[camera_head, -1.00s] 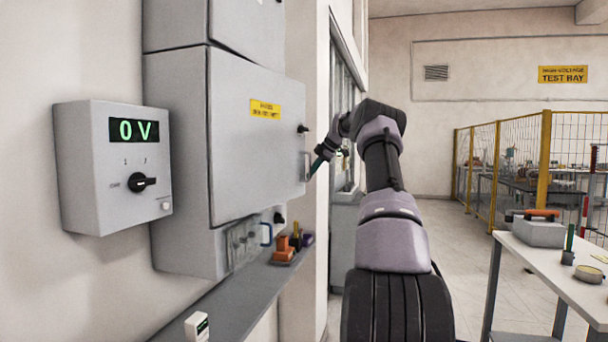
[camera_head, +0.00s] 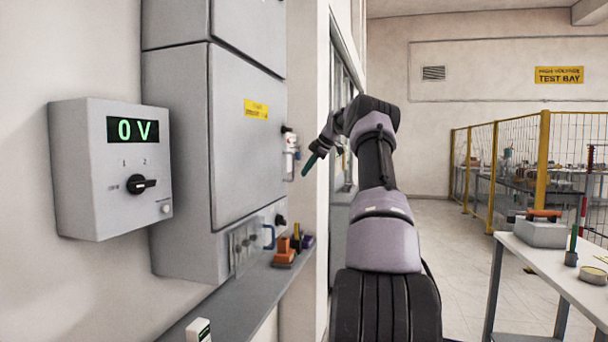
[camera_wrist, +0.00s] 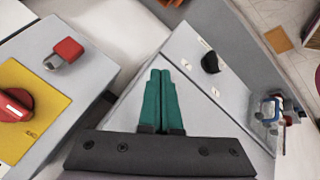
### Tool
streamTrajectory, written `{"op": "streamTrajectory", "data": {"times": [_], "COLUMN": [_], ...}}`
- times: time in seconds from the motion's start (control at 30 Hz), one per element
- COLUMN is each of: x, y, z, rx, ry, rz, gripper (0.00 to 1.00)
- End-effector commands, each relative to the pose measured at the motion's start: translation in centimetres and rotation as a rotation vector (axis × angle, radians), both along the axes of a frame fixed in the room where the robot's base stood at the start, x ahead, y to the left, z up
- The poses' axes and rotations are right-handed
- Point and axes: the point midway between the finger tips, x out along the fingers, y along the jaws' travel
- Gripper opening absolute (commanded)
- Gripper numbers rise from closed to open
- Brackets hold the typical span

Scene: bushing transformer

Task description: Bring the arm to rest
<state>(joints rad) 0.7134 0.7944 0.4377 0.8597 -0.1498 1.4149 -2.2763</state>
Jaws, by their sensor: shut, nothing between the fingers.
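My gripper (camera_head: 309,166) is at the end of my bent arm, to the right of the grey cabinet (camera_head: 248,150) and apart from it in the head view. Its two green fingers (camera_wrist: 161,98) lie side by side and touch in the wrist view, with nothing between them. My arm is still raised and folded at the elbow, in front of the doorway-like opening. The cabinet door looks flush with its frame.
A wall box (camera_head: 110,170) reads 0 V. A shelf (camera_head: 235,303) below the cabinet holds small coloured items. A white table (camera_head: 560,265) with a grey toolbox (camera_head: 541,232) stands at the right. A yellow fence (camera_head: 497,170) is behind it. The floor between looks clear.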

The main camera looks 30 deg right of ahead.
Motion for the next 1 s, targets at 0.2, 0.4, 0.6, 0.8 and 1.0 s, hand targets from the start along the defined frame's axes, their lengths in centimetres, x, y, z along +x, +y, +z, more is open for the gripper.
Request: {"op": "streamTrajectory", "data": {"times": [0.2,0.4,0.6,0.8,1.0], "x": [-2.2,-3.9,-4.5,-4.6,-6.2], "y": [-1.6,-2.6,-3.0,-2.0,6.4], "z": [3.7,6.3,7.3,7.7,10.6], "rx": [-0.001,0.000,0.000,0.002,0.018], "ry": [-0.003,-0.001,0.000,0.009,0.096], "rz": [-0.002,-0.002,0.000,-0.008,-0.123], "gripper": [0.00,0.00,0.00,0.00,0.00]}}
